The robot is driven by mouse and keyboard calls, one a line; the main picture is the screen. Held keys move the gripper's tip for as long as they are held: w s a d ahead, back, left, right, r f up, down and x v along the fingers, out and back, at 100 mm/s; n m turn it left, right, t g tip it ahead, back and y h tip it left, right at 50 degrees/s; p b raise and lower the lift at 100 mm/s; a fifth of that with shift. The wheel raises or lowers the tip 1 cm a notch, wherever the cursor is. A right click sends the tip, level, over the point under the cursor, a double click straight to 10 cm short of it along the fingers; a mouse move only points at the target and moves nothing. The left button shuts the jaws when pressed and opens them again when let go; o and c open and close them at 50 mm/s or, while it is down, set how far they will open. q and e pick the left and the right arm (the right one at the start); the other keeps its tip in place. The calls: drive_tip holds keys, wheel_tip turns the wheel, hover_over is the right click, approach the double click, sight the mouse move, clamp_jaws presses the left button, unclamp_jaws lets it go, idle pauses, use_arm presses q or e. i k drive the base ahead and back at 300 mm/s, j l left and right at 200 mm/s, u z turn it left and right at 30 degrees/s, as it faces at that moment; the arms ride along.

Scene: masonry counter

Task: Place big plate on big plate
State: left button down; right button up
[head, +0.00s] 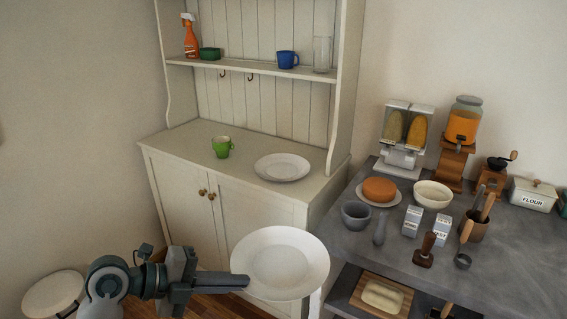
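A big white plate (288,262) is held by its left rim in my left gripper (240,282), in front of the cupboard and above the floor. The gripper is shut on that rim. A second big white plate (282,167) lies flat on the cream cupboard top (245,187), farther back than the held plate and apart from it. My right gripper is not in view.
A green mug (222,146) stands left of the lying plate. The shelf above holds a spray bottle (190,37), a green bowl (210,54), a blue mug (287,59) and a glass (322,54). The grey counter (500,255) at right is crowded.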

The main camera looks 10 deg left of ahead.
sight(285, 172)
drive_tip(key=i, duration=0.95)
drive_tip(key=i+l, duration=0.45)
